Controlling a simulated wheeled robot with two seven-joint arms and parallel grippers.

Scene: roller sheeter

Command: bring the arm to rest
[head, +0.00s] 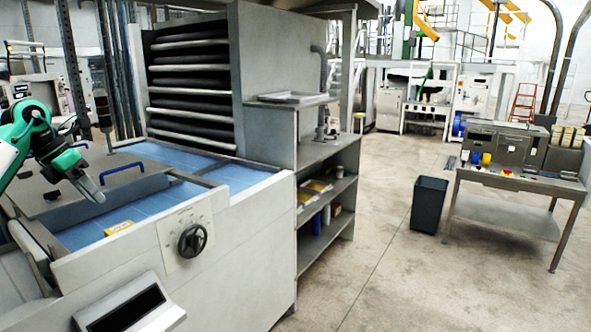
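My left arm comes in from the left edge, white with green joints. Its grey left gripper (97,194) points down to the right above the blue bed of the roller sheeter (215,250). The fingertips look close together, but at this size I cannot tell whether they are open or shut. I see nothing between them. A small yellow block (120,228) lies on the blue bed near the front rim, apart from the gripper. My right gripper is not in view.
Blue handles (122,171) stand on the grey cover beside the gripper. A grey shelf unit (325,200), a dark bin (428,204) and a workbench (520,182) stand to the right. The floor between them is clear.

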